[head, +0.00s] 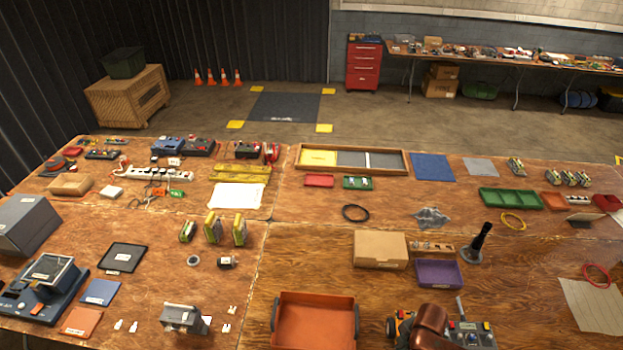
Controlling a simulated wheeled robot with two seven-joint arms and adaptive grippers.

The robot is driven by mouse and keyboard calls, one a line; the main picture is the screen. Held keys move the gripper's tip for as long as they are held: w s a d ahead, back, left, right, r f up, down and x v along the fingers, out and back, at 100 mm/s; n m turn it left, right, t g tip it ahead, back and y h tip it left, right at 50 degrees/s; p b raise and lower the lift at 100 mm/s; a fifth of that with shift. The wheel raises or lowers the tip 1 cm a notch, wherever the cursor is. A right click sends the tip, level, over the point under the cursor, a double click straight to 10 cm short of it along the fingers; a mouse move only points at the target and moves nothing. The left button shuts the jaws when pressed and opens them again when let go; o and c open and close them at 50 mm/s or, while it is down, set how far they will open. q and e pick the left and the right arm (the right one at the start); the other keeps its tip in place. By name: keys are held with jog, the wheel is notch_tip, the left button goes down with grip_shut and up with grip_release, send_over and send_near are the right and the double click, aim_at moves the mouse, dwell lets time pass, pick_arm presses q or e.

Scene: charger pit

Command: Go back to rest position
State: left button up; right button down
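An orange tray (315,318), a cardboard box (380,249), a purple bin (439,273) and a black upright stand (478,245) are near the front middle. A grey device (184,318) sits front left. A power strip (157,174) lies farther back. Bare wood remains between items.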

jog(key=s+a+r+m+t+y, duration=0.2)
jog(key=s+a+m, duration=0.1)
jog(key=a+m, duration=0.4)
jog(key=s+d+r+m+t+h, duration=0.15)
jog(key=s+d+m+h, duration=0.25)
jog(key=s+d+m, duration=0.9)
notch_tip(320, 180, down, 38)
jog(key=s+g+b, duration=0.1)
jog(key=g+b, duration=0.1)
jog(key=b, duration=0.6)
pick_arm(q)
notch_tip(320, 180, down, 14)
jog(key=s+b, duration=0.1)
jog(key=b, duration=0.5)
jog(key=shift+s+f, duration=0.15)
jog(key=shift+s, duration=0.25)
jog(key=shift+c, duration=0.3)
pick_arm(e)
jog(key=s+a+f+g, duration=0.1)
jog(key=s+f, duration=1.8)
jog(key=f, duration=0.4)
jog(key=shift+s+f+y, duration=0.25)
jog(key=shift+s+y, duration=0.05)
jog(key=shift+y, duration=0.1)
